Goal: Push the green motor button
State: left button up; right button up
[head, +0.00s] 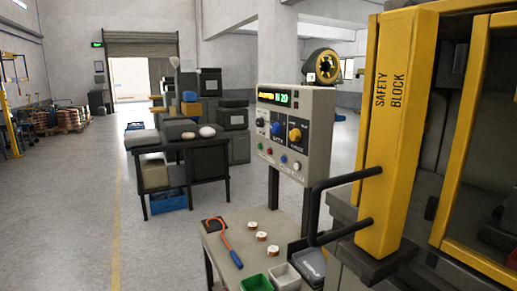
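A grey control panel (311,135) stands upright on a dark post in the middle of the head view, with a lit display (279,98) and several knobs. Along its lower part runs a slanted row of small buttons. The green button (260,146) appears to be the leftmost of the row, with a red button (269,151) beside it. The buttons are small here and their labels cannot be read. Neither my left nor my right gripper is in view, and nothing touches the panel.
A yellow safety block (395,130) and a black handle (318,205) stand close at the right. Below the panel, a small table (222,263) holds an orange-and-blue tool, small spools and bins. A dark table (190,148) with boxes stands behind. The floor at left is clear.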

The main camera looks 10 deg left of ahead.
pick_arm(q)
grip_shut()
dwell(1.4)
